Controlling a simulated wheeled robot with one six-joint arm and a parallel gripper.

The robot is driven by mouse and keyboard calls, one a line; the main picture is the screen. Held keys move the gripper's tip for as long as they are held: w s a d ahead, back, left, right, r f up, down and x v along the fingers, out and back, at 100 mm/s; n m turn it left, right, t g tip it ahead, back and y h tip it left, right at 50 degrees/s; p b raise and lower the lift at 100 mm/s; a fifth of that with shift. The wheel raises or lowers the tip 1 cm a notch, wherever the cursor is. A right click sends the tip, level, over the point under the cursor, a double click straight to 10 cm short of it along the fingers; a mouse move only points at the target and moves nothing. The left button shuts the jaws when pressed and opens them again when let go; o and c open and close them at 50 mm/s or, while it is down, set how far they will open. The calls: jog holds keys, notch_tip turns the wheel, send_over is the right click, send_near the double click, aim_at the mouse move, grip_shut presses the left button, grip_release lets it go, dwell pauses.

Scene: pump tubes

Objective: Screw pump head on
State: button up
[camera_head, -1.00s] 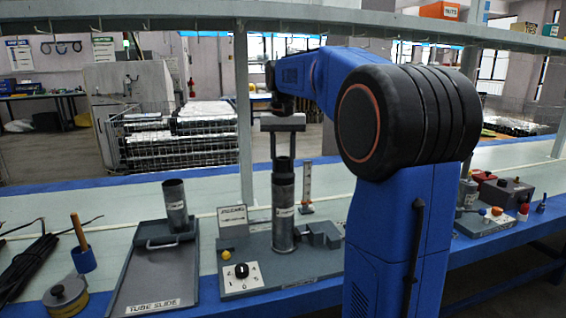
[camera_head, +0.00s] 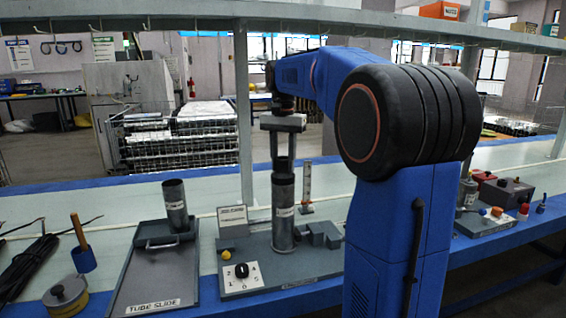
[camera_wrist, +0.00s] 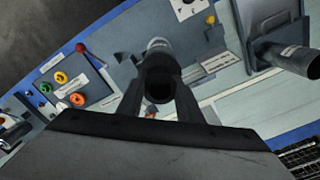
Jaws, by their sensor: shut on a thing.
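The upright grey pump tube (camera_head: 283,222) stands in the grey fixture base (camera_head: 262,262) in the middle of the bench. The dark pump head (camera_head: 284,165) sits at the tube's top end, in line with it. My gripper (camera_head: 284,155) points straight down above the tube and is shut on the pump head. In the wrist view my gripper (camera_wrist: 159,85) has a finger on each side of the dark, round, hollow-looking pump head (camera_wrist: 159,88). The tube (camera_wrist: 157,45) shows only partly behind it. The joint between head and tube is too small to judge.
A second tube (camera_head: 175,206) stands on the tray marked TUBE SLIDE (camera_head: 150,302) at left. The base carries a dial (camera_head: 241,272), a yellow knob (camera_head: 227,256) and a sign (camera_head: 233,218). A stepped grey block (camera_head: 320,234) stands close at the tube's right. Control boxes (camera_head: 505,192) are farther right.

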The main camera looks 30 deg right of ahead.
jog(key=shift+m, duration=1.3)
jog(key=o, duration=0.9)
jog(key=n, duration=0.9)
jog(key=shift+n, duration=0.3)
jog(key=n, duration=0.4)
jog(key=shift+n, duration=2.4)
